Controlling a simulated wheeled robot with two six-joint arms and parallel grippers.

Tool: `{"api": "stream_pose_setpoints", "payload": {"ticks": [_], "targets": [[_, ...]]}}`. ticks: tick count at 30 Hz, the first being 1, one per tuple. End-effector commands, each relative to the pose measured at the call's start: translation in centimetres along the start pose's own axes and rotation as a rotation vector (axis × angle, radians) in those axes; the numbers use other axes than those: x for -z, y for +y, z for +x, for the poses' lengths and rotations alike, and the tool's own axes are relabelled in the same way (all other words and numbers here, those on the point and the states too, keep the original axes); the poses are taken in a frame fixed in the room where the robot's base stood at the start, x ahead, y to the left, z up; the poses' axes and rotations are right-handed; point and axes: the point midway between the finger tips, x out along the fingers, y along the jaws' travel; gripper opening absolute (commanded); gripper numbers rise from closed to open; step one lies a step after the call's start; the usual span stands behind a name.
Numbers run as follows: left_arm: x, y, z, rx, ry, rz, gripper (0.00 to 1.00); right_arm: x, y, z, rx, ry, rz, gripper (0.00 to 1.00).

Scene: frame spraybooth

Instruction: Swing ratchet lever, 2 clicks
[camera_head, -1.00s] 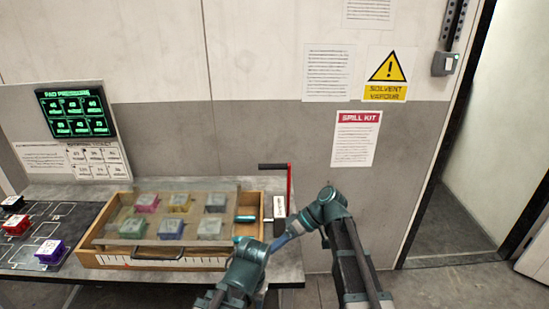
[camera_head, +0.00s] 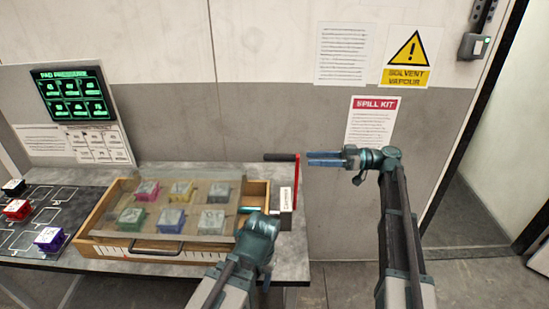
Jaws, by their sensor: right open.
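The ratchet lever (camera_head: 297,180) is a red upright bar at the right end of the wooden box, with a black handle (camera_head: 281,157) sticking out to the left at its top. My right gripper (camera_head: 312,158) is open and empty. Its two blue fingers point left, just right of the lever's top; I cannot tell whether they touch it. My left gripper (camera_head: 244,221) is low over the box's right end, near a white labelled block (camera_head: 285,198). Its wrist hides much of it.
The wooden box (camera_head: 257,191) has a clear cover (camera_head: 180,240) over several coloured cubes. Left of it, a dark board (camera_head: 38,195) carries black, red and purple cubes. A green display (camera_head: 75,95) stands behind. The wall is close behind the table (camera_head: 295,262).

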Motion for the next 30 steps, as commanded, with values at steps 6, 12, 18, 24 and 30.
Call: {"api": "stream_pose_setpoints", "payload": {"ticks": [6,12,18,24,30], "targets": [[0.0,0.0,0.0,0.0,0.0,0.0,0.57,-0.1,-0.2,4.5,0.004,-0.002,0.001,0.57],[0.0,0.0,0.0,0.0,0.0,0.0,0.57,-0.1,-0.1,8.4,0.004,-0.002,0.002,0.57],[0.0,0.0,0.0,0.0,0.0,0.0,0.57,-0.1,-0.1,11.2,0.002,-0.002,0.002,0.57],[0.0,0.0,0.0,0.0,0.0,0.0,0.57,-0.1,-0.1,12.4,0.001,-0.002,0.002,0.57],[0.0,0.0,0.0,0.0,0.0,0.0,0.57,-0.1,0.0,12.6,0.0,-0.002,0.002,0.57]]}}
